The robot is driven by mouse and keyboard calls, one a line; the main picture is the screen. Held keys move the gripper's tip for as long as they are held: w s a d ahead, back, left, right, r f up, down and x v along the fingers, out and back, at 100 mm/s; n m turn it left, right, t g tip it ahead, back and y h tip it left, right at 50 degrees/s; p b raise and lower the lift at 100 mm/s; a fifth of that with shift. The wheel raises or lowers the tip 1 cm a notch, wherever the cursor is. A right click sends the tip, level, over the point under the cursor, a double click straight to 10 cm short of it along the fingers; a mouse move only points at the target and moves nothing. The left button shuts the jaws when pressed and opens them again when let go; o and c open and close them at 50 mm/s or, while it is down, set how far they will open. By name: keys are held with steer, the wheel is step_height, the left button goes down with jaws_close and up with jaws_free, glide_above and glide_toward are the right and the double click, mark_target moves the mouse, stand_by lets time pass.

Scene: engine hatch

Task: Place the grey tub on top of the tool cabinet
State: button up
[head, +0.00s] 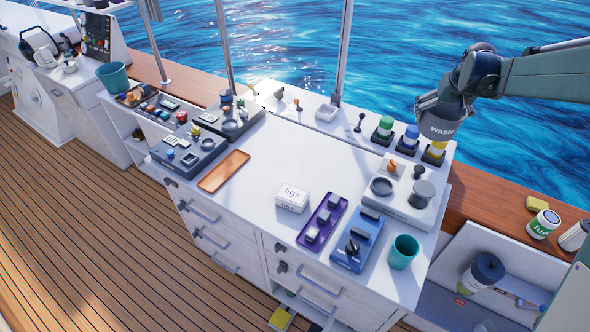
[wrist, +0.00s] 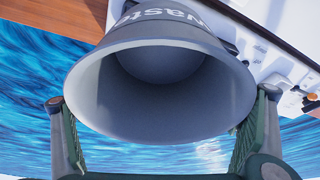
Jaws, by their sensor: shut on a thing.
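The grey tub (head: 441,126), lettered "waste", is held in the air at the upper right in the head view, above the back right end of the white cabinet. My gripper (head: 432,100) is shut on it. In the wrist view the tub (wrist: 160,95) fills the middle with its open mouth towards the camera, and it looks empty. The fingers of my gripper (wrist: 160,125) stand at its left and right sides. The white tool cabinet (head: 262,152), with drawers along its front, has a broad flat top.
On the cabinet top are an orange tray (head: 223,171), a white figs box (head: 292,197), a purple tray (head: 321,221), a blue device (head: 358,240) and a teal cup (head: 403,251). The top's middle is clear. Water lies beyond.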

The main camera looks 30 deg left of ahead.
steer(key=s+a+n+p, duration=0.2)
steer(key=s+a, duration=0.5)
steer(key=a, duration=0.5)
steer(key=s+a+n+g+y+p, duration=0.1)
steer(key=s+a+p, duration=0.1)
steer(key=s+a, duration=0.75)
steer(key=s+a+n+p, duration=0.2)
steer(key=s+a, duration=0.3)
steer(key=a, duration=1)
steer(key=shift+w+d+f+b, duration=0.1)
steer(key=shift+f+b, duration=0.1)
steer(key=shift+f, duration=1)
steer(key=shift+w+d+f+b, duration=0.1)
steer(key=shift+f+b, duration=0.05)
steer(key=shift+f, duration=1.05)
steer(key=shift+f, duration=3.15)
steer(key=shift+f, duration=1.85)
steer(key=shift+f, duration=0.2)
